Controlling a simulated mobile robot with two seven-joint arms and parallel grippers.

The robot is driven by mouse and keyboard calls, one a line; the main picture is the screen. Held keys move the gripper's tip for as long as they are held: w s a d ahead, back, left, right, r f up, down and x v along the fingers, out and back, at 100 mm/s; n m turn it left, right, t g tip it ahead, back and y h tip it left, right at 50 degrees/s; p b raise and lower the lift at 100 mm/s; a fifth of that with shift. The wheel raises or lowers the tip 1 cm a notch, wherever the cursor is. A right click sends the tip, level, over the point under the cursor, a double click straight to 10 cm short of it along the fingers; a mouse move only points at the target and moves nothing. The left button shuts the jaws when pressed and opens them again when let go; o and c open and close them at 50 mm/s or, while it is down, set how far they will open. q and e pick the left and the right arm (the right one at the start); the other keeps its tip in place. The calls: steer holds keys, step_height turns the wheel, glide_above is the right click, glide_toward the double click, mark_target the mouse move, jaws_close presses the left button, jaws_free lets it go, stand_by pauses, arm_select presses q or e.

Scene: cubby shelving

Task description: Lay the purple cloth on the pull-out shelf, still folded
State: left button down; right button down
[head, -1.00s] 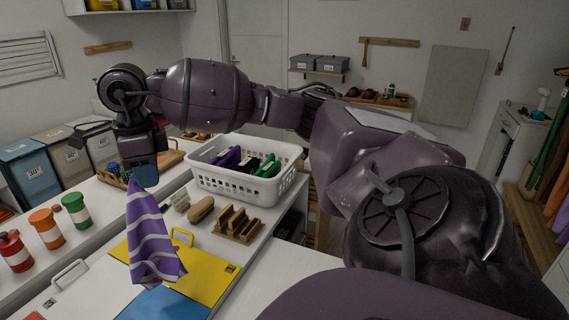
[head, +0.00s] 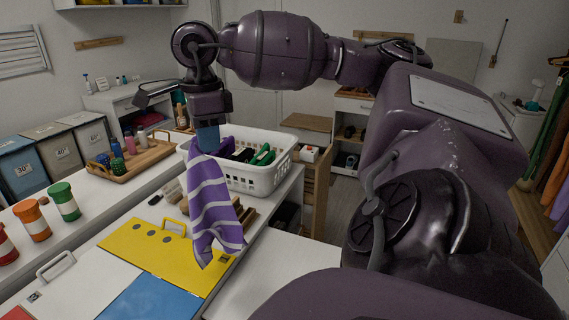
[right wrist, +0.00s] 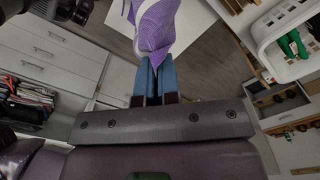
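My right gripper (head: 208,140) is shut on the purple cloth (head: 213,205), which has pale stripes. The cloth hangs from the fingertips in a narrow drape, in front of the white basket and over the counter edge; I cannot tell how its layers are folded. In the right wrist view the blue fingers (right wrist: 154,80) grip the cloth (right wrist: 155,28). A plain white flat surface (head: 285,270), which looks like the pull-out shelf, lies to the right of the cloth and is bare where it shows. My left gripper is not in view.
A white basket (head: 268,178) with purple, black and green items stands behind the cloth. Yellow (head: 150,250) and blue (head: 158,300) panels lie on the counter. Wooden holders (head: 248,217) sit partly behind the cloth. Several capped jars (head: 64,201) and a wooden tray (head: 140,160) are at left.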

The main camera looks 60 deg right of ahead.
steer(key=s+d+f+p, duration=0.4)
steer(key=s+d+f, duration=0.1)
steer(key=s+d, duration=0.5)
steer(key=shift+s+d+f, duration=0.2)
steer(key=shift+s+d, duration=0.05)
steer(key=shift+w, duration=0.1)
stand_by(0.9)
steer(key=w+d+f+n, duration=0.1)
steer(key=w+d+n, duration=0.5)
steer(key=d, duration=0.3)
steer(key=w+d+f+n, duration=0.1)
steer(key=w+d+n, duration=0.5)
steer(key=d, duration=0.3)
steer(key=s+a+f, duration=0.7)
steer(key=a+f, duration=0.4)
steer(key=s+a+f, duration=0.7)
steer(key=a+f, duration=0.4)
steer(key=f, duration=0.1)
steer(key=s+a+f, duration=0.7)
steer(key=a+f, duration=0.3)
steer(key=f, duration=0.1)
steer(key=shift+s+a+f, duration=0.15)
steer(key=shift+s+a, duration=0.1)
steer(key=shift+a, duration=0.15)
steer(key=c, duration=1.8)
jaws_free()
